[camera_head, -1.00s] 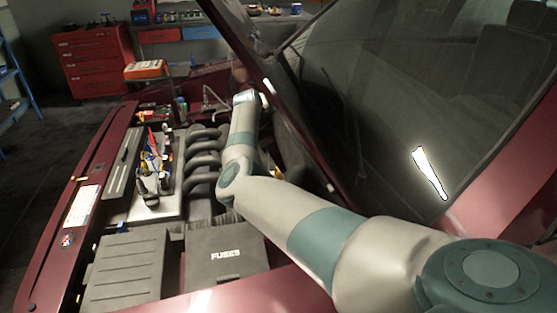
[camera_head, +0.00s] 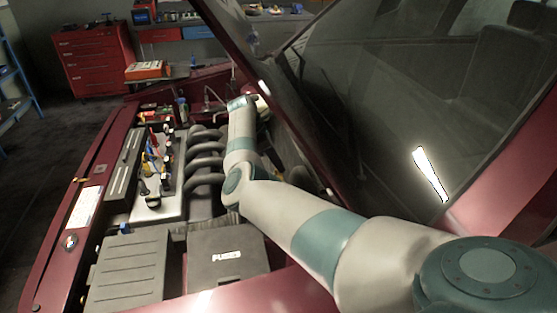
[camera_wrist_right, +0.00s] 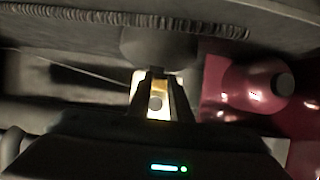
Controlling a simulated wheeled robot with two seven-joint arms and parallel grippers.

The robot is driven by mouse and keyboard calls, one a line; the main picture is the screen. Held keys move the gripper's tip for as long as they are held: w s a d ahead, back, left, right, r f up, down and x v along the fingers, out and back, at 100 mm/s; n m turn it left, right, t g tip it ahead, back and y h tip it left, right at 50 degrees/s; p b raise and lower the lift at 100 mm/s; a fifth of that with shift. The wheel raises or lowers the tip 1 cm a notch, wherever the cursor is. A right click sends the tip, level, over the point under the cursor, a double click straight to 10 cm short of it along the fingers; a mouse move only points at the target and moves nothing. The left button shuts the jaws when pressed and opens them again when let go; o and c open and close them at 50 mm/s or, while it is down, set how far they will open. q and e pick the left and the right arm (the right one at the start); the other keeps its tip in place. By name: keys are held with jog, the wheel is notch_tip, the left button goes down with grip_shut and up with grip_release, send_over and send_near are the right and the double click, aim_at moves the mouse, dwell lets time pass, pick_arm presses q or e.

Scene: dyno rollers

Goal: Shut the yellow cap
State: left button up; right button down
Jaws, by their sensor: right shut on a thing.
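In the right wrist view, a pale yellow, brightly lit piece (camera_wrist_right: 158,82), which looks like the yellow cap, sits between the dark fingers of my right gripper (camera_wrist_right: 156,92). The fingers are close together on it, and they hide part of it. A round grey end shows between them. In the head view, my right arm reaches over the engine bay to its far side by the raised hood. The right gripper there is largely hidden behind my wrist and the hood edge, and I cannot make out the cap. My left gripper is not in view.
The raised hood (camera_head: 263,75) slants close beside my right wrist. The engine bay holds a black fuse box (camera_head: 226,258), a ribbed black box (camera_head: 128,270) and dark intake pipes (camera_head: 205,160). A red rounded part (camera_wrist_right: 250,88) lies right of the gripper.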

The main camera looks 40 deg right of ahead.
jog(key=shift+w+a+r+h+p, duration=0.15)
jog(key=shift+a+r+h+p, duration=0.15)
jog(key=shift+p, duration=0.75)
jog(key=shift+w+a+f+p, duration=0.15)
jog(key=shift+a+p, duration=0.1)
jog(key=shift+p, duration=0.2)
jog(key=shift+w+a+f, duration=0.1)
jog(key=shift+a, duration=0.1)
jog(key=shift+w+a+f, duration=0.2)
jog(key=shift+a, duration=0.25)
jog(key=shift+w+a+f+g+h+b, duration=0.2)
jog(key=shift+w+a+g+h+b, duration=0.1)
jog(key=shift+a+g+h+b, duration=0.3)
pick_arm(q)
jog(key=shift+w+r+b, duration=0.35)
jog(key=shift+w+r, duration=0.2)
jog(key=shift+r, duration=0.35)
pick_arm(e)
jog(key=shift+w+a+f, duration=0.1)
jog(key=shift+w+a, duration=0.05)
jog(key=shift+a, duration=0.1)
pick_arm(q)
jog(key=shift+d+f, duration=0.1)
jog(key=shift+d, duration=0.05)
pick_arm(e)
jog(key=shift+w+a, duration=0.1)
jog(key=shift+a, duration=0.05)
